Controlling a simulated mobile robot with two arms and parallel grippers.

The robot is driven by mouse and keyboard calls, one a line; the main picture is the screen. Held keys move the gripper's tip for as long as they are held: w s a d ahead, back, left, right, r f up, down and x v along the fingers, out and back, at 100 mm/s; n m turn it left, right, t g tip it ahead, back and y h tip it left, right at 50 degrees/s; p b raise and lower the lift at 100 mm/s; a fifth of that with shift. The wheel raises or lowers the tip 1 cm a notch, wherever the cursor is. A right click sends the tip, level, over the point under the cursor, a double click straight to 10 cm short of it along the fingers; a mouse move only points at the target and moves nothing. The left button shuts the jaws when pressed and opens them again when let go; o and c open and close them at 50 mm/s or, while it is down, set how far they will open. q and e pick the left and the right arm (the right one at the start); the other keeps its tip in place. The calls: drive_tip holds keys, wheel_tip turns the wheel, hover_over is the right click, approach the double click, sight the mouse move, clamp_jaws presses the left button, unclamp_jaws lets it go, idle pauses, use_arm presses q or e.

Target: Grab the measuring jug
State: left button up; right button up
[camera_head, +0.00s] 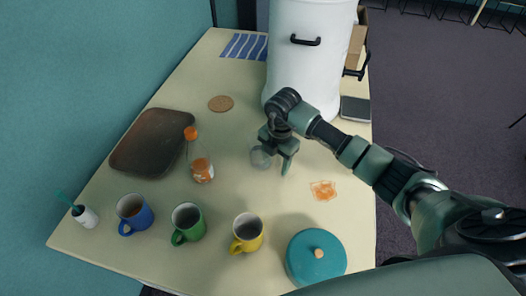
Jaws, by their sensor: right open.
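A small clear, see-through vessel (259,160), which looks like the measuring jug, stands on the table near its middle. It is partly hidden by my right gripper, and its handle and markings cannot be made out. My right gripper (279,158) is open and points down right at the clear vessel, on its right side. I cannot tell whether a finger touches it or whether it lies between the fingers. My left gripper is not in view.
An orange-capped bottle (202,170) and brown tray (153,143) are left. Blue (134,213), green (188,223) and yellow (247,233) mugs and a teal lidded pot (316,258) line the front. A large white container (308,60) stands behind. An orange patch (323,190) lies right.

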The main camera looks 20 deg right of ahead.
clamp_jaws()
drive_tip(key=shift+r, duration=0.1)
drive_tip(key=shift+r, duration=0.1)
drive_tip(key=shift+w+r+b, duration=0.1)
drive_tip(key=shift+r+b, duration=0.2)
drive_tip(key=shift+r, duration=0.7)
wheel_tip(320, 180, up, 18)
drive_tip(key=b, duration=0.2)
drive_tip(key=shift+f, duration=0.25)
drive_tip(key=shift+r, duration=0.15)
idle(2.7)
